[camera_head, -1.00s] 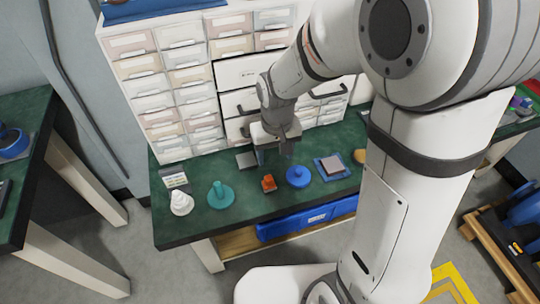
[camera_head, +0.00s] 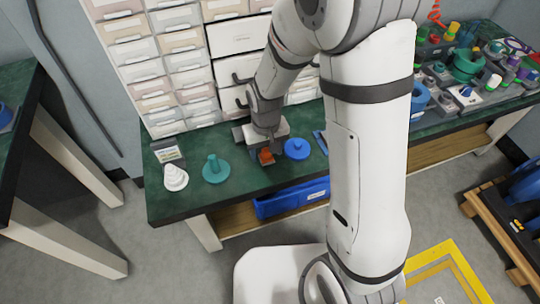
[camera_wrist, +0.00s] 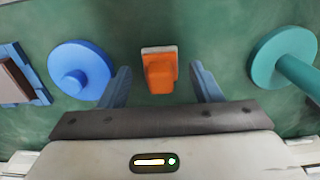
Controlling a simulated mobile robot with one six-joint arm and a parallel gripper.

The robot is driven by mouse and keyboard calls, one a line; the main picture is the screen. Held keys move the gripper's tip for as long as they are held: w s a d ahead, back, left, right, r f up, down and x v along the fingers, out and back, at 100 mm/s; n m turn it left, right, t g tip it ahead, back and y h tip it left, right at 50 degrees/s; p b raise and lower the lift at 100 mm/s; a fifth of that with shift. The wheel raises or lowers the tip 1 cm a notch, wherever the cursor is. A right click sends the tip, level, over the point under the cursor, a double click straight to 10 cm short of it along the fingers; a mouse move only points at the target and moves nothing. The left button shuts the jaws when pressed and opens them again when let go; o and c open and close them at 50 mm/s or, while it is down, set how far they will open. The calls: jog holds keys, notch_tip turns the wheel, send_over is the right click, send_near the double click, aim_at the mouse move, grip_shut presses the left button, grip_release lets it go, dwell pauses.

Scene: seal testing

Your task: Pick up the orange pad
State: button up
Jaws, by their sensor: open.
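The orange pad (camera_wrist: 160,72) is a small orange block with a pale strip along one end, lying on the green table. In the wrist view it sits between my gripper's (camera_wrist: 160,84) two blue-grey fingers, with a gap on each side and slightly beyond the fingertips. My gripper is open and holds nothing. In the head view my gripper (camera_head: 264,150) hangs just above the orange pad (camera_head: 266,157), which is partly hidden by it.
A blue disc with a knob (camera_wrist: 80,74) lies close beside one finger. A teal disc with a post (camera_wrist: 284,58) stands on the other side. A white stepped cone (camera_head: 175,178) and drawers (camera_head: 188,75) are on the table (camera_head: 195,200). A blue bin (camera_head: 290,199) sits below.

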aim_at(266, 149)
jog(key=c, duration=1.1)
jog(key=shift+r, duration=0.15)
notch_tip(266, 149, up, 10)
jog(key=p, duration=0.2)
jog(key=shift+p, duration=0.4)
jog(key=o, duration=0.4)
jog(key=shift+c, duration=1.4)
